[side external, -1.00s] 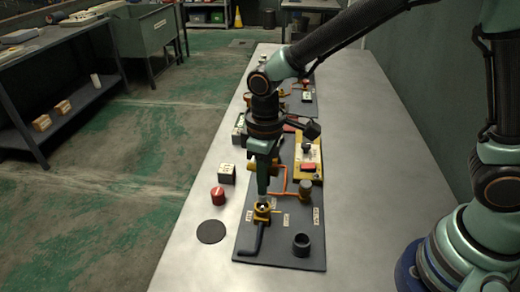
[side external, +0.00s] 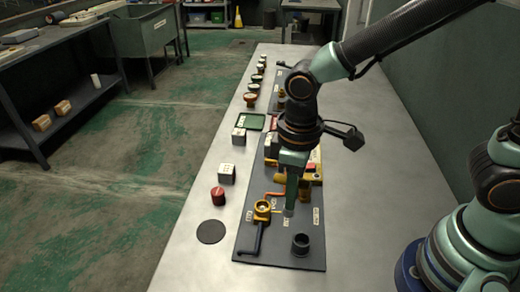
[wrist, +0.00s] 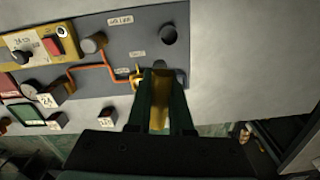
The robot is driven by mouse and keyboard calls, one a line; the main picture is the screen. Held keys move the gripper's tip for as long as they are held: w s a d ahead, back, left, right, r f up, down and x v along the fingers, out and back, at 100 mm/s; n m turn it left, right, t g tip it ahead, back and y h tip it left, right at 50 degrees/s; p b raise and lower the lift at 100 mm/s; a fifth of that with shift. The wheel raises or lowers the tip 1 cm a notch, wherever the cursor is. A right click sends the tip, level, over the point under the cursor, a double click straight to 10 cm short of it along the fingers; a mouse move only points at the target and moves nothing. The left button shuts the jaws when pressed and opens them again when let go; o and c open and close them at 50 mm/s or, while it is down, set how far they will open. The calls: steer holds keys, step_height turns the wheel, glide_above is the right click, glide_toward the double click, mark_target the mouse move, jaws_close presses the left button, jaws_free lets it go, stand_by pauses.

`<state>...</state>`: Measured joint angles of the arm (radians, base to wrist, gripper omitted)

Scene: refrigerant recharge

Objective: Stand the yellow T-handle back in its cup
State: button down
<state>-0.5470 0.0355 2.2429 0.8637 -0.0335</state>
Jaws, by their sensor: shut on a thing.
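The yellow T-handle (wrist: 159,112) shows as a yellow piece between the fingers in the wrist view; its full shape is hidden. My gripper (side external: 289,212) is shut on it above the dark panel, right of the yellow valve (side external: 262,208). My gripper also shows in the wrist view (wrist: 160,75). The dark round cup (side external: 301,244) stands empty near the panel's near end, in front of my gripper. It also shows at the top of the wrist view (wrist: 168,34), beyond the fingertips.
A red knob (side external: 218,196), a black disc (side external: 211,232) and a white-topped block (side external: 227,173) stand left of the panel (side external: 270,254). A yellow unit (wrist: 40,48) and a grey knob (wrist: 95,43) are on the panel. The near bench around the disc is clear.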

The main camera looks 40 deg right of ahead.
steer(key=shift+s+d+f, duration=0.2)
steer(key=shift+s+f, duration=0.75)
steer(key=shift+f, duration=0.15)
steer(key=shift+s+d+f, duration=0.2)
steer(key=shift+s+f, duration=0.75)
steer(key=shift+f, duration=0.15)
steer(key=shift+f, duration=1.85)
steer(key=c, duration=0.7)
jaws_free()
steer(key=shift+c, duration=0.2)
steer(key=shift+o, duration=0.3)
steer(key=shift+o, duration=1.3)
